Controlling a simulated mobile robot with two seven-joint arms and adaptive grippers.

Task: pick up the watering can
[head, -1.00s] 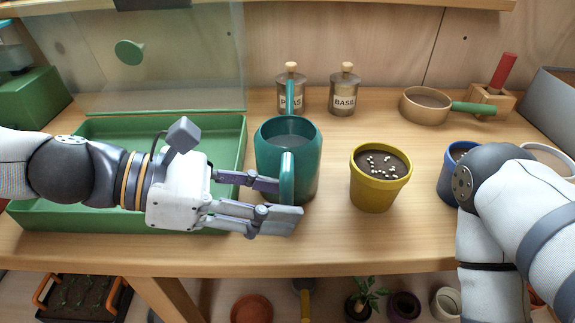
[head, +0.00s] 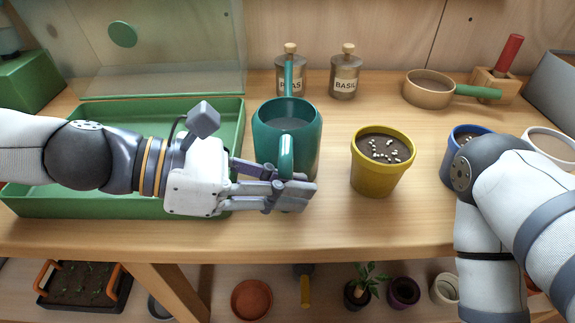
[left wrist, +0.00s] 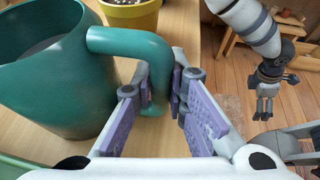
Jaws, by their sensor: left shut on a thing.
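The teal watering can (head: 262,150) stands upright on the wooden bench, with its spout toward the back and its handle toward me. My left gripper (head: 287,190) is shut on the handle's lower part. In the left wrist view, the can (left wrist: 60,85) fills the left side and its handle comes down between the purple finger pads of my left gripper (left wrist: 160,105). I see no clear gap under the can; its base is partly hidden by the gripper. My right gripper (left wrist: 266,103) hangs small in the left wrist view, away from the can; its finger opening is unclear.
A green tray (head: 235,118) lies left of the can. A yellow pot (head: 377,178) stands close on its right, then a blue pot (head: 448,160) behind my right arm. Two labelled jars (head: 343,78) stand behind. A pan (head: 428,90) is farther right.

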